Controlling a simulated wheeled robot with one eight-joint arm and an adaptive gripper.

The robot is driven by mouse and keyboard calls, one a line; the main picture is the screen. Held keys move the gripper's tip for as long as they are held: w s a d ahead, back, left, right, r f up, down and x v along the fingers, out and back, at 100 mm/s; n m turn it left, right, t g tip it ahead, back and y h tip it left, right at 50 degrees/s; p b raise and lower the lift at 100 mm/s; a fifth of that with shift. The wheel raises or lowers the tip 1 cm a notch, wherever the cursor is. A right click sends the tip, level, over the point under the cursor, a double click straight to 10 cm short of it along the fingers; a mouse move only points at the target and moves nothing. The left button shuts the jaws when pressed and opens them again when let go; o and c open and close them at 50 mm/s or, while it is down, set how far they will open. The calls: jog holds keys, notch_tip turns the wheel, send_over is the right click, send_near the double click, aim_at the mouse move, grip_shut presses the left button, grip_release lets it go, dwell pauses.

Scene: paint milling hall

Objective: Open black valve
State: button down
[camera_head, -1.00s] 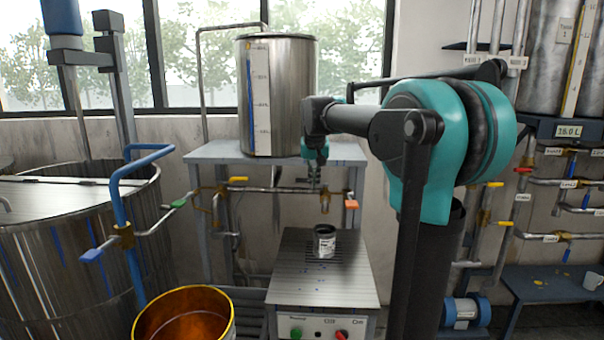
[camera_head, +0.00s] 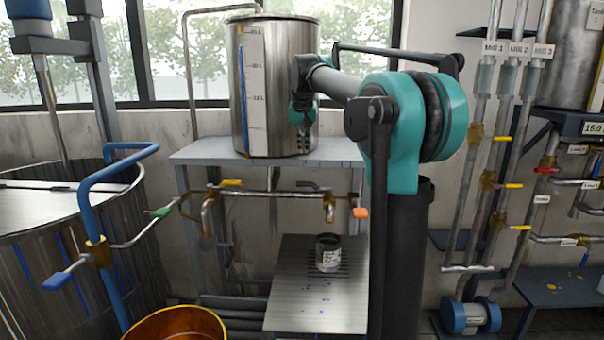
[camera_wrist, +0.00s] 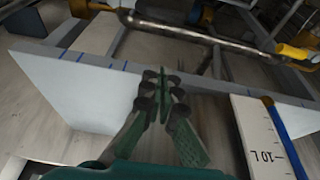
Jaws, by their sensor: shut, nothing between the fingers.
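I cannot make out the black handle in the wrist view.
The steel tank (camera_head: 258,80) stands on the grey table (camera_head: 215,150). A yellow handle (camera_head: 231,183) and an orange handle (camera_head: 361,213) flank the black one. A small can (camera_head: 328,253) stands below on a metal plate (camera_head: 315,305). Blue piping (camera_head: 90,200) is at left.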

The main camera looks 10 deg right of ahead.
aim_at(314, 186)
jog(key=shift+w, duration=0.15)
jog(key=x, duration=0.9)
jog(key=shift+f, duration=0.1)
jog(key=shift+s+a+f, duration=0.1)
jog(key=shift+s+f, duration=0.15)
jog(key=shift+s, duration=0.35)
jog(key=shift+s+a+f, duration=0.15)
jog(key=shift+s+f, duration=0.1)
jog(key=shift+s, duration=0.4)
jog(key=shift+s+a+f, duration=0.1)
jog(key=shift+s+f, duration=0.15)
jog(key=shift+s, duration=0.35)
